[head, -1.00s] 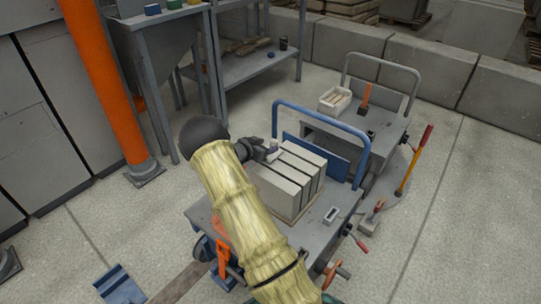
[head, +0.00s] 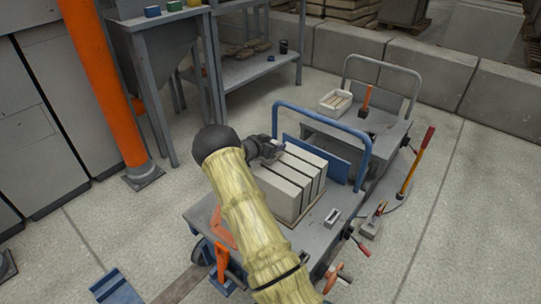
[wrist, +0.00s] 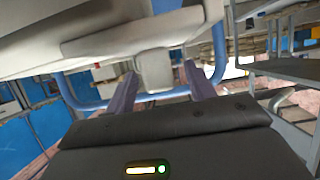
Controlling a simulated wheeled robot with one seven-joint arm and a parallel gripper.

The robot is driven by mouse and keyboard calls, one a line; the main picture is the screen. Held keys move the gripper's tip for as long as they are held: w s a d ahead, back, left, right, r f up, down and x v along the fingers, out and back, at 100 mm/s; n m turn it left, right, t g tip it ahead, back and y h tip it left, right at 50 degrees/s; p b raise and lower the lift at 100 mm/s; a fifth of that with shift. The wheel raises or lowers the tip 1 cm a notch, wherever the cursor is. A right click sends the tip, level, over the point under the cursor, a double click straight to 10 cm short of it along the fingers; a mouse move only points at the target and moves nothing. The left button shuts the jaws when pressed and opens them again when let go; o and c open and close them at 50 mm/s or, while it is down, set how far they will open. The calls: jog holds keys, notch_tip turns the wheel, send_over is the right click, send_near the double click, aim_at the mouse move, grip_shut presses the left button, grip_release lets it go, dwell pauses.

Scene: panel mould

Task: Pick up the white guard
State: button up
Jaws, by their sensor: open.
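My gripper (head: 268,149) is at the upper left corner of a block of grey-white upright panels (head: 290,183) on the cart. In the wrist view, my gripper's two fingers (wrist: 160,88) are apart, one on each side of a pale, rounded tab (wrist: 153,70). The tab hangs from a larger pale body (wrist: 110,35) above it. This pale piece may be the white guard, but I cannot tell for certain. I cannot tell whether the fingers touch the tab. In the head view, my gripper and arm hide most of this spot.
The grey cart (head: 322,238) has a blue tube handle (head: 318,116) just behind the panels. A second cart behind carries a white box (head: 335,102) and an orange-handled tool (head: 366,100). An orange post (head: 108,85) and a grey shelf (head: 255,68) stand at the left.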

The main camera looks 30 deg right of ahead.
dwell(0.3)
jog(key=c, duration=1.1)
jog(key=shift+r, duration=0.2)
notch_tip(320, 180, up, 10)
jog(key=p, duration=0.4)
jog(key=shift+f, duration=0.15)
